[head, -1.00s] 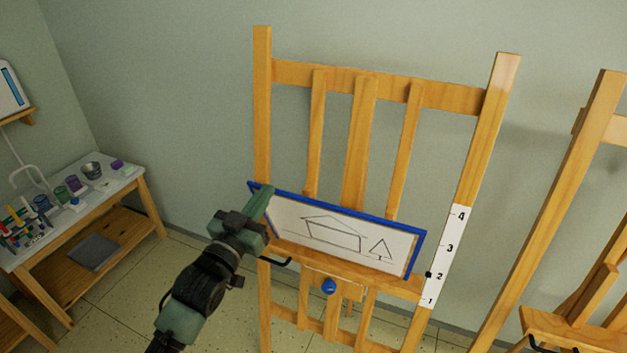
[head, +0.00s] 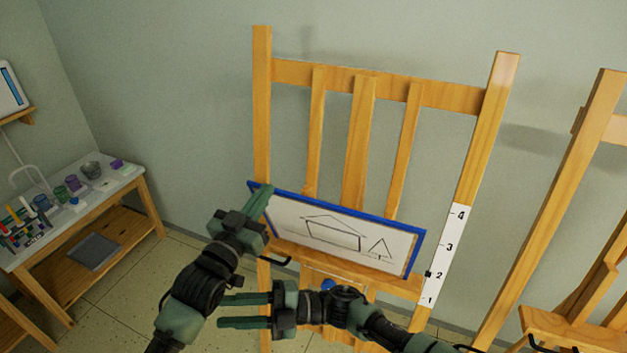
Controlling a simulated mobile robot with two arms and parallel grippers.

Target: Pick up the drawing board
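The drawing board (head: 330,232) has a blue frame and a white sheet with a line drawing of a house and a tree. It leans on the ledge of the wooden easel (head: 357,150). My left gripper (head: 262,204) is at the board's left edge, one finger across its front; it looks shut on that edge, with the other finger hidden. My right gripper (head: 232,311) is open and empty, below the board's lower left, its fingers pointing left. My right arm hides part of the lower easel and most of the blue knob (head: 328,285).
A white scale strip (head: 444,256) with numbers is on the easel's right post. A second easel (head: 555,200) stands at the right. A table (head: 130,184) with art supplies stands at the left. A wall is close behind.

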